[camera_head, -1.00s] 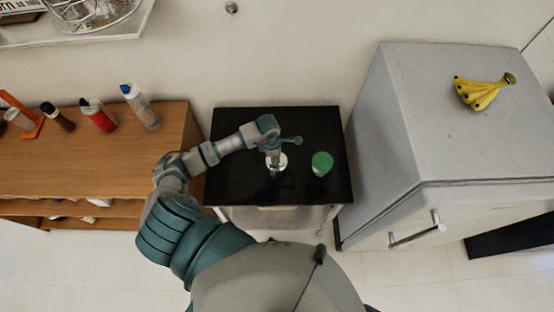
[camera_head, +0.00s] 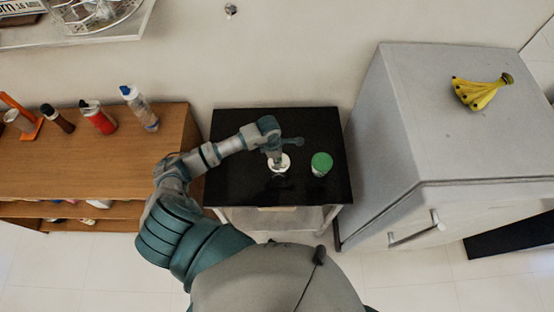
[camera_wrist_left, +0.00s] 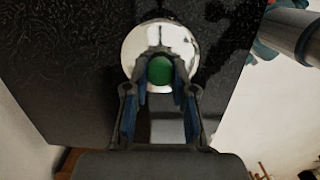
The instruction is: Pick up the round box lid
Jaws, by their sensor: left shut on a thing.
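The round lid (camera_head: 286,163) is a pale, shiny disc over the black table top. In the left wrist view the lid (camera_wrist_left: 133,48) shows a green knob (camera_wrist_left: 160,70) at its middle. My left gripper (camera_head: 277,160) points down at the lid from above. In the left wrist view my left gripper (camera_wrist_left: 160,62) has its two fingers on either side of the green knob, shut on it. I cannot tell whether the lid is clear of the surface below. My right gripper is out of view.
A green-topped container (camera_head: 321,164) stands close to the right of the lid on the black table (camera_head: 240,190). A wooden shelf (camera_head: 90,160) with several bottles is at left. A grey fridge (camera_head: 400,130) with bananas (camera_head: 482,93) on top is at right.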

